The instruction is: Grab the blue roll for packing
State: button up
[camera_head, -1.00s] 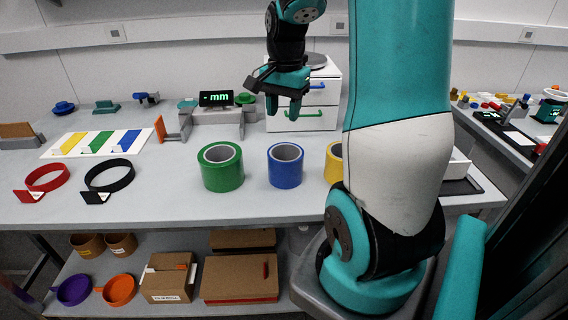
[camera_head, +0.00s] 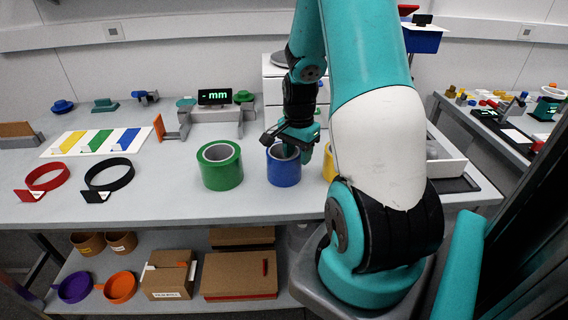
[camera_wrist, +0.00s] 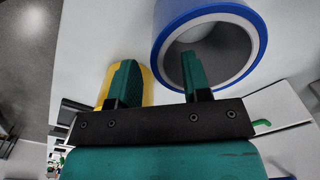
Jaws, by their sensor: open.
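The blue roll (camera_head: 284,174) stands upright on the table between the green roll (camera_head: 222,172) and the yellow roll (camera_head: 328,168). My gripper (camera_head: 295,152) is open and points down at the blue roll's right side. In the wrist view, one finger of my gripper (camera_wrist: 158,68) appears over or inside the hole of the blue roll (camera_wrist: 160,42). The other finger is outside its wall, on the side of the yellow roll (camera_wrist: 149,88). How deep the fingers reach, and whether they touch the wall, I cannot tell.
A red ring (camera_head: 47,177) and a black ring (camera_head: 110,174) lie at the left. A measuring stand with a display (camera_head: 215,97) and a white drawer unit (camera_head: 273,92) stand behind. A white tray (camera_head: 447,168) is right of my arm. The table front is clear.

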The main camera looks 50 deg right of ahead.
notch_tip(320, 180, down, 4)
jog(key=shift+s+a, duration=0.1)
jog(key=shift+a, duration=0.05)
grip_shut()
jog(key=shift+r, duration=0.1)
